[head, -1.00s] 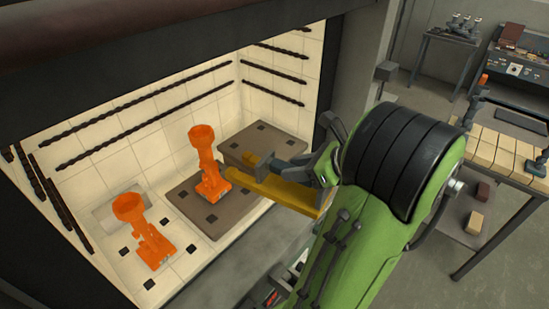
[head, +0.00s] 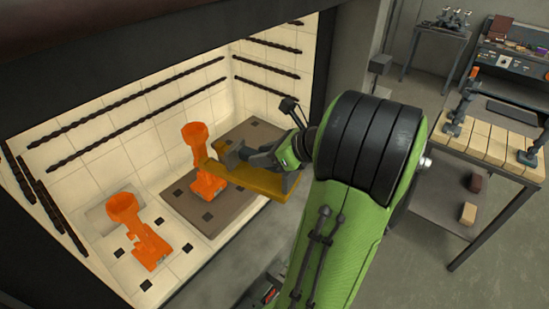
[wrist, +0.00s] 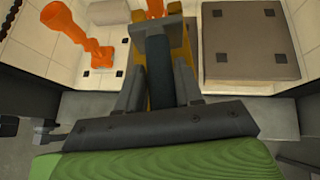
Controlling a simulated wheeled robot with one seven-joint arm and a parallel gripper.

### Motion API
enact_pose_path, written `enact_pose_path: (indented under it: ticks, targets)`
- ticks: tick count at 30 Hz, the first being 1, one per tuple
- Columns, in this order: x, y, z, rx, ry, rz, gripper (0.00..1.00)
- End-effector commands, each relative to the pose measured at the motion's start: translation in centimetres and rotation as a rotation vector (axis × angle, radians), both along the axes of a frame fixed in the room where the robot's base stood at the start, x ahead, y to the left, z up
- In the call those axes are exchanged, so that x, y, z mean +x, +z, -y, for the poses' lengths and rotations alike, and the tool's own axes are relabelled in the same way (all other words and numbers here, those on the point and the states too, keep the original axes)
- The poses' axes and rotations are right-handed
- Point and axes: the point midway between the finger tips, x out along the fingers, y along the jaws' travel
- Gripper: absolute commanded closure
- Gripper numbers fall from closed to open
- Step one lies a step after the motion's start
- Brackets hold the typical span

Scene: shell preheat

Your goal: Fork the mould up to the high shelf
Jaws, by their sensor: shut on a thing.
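One orange glowing mould (head: 204,180), with a cup-like top, stands upright on a low brown slab inside the kiln. A second orange mould (head: 147,248) stands on the pale kiln floor at the left; it also shows in the wrist view (wrist: 72,27). My gripper (head: 257,157) is shut on a yellow fork (head: 265,183). The fork's tines point left and overlap the middle mould in the picture; I cannot tell whether they touch it. A raised brown shelf (head: 256,134) is behind the gripper; it shows empty in the wrist view (wrist: 250,45).
The low slab (head: 180,203) lies left of the raised shelf. Dark twisted rods (head: 140,120) line the tiled kiln walls. The kiln's dark frame (head: 150,30) bounds the opening above. A wooden-topped table (head: 483,140) stands outside at the right.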

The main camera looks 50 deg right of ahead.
Motion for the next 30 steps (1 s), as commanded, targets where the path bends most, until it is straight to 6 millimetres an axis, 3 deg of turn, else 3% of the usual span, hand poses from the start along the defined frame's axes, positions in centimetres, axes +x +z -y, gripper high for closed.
enact_pose_path:
  ticks: [21,30]
  targets:
    - [6.6,0.1,-1.4,0.001,0.004,0.001,1.0]
    - [8.4,0.1,-1.7,0.0,0.002,0.0,1.0]
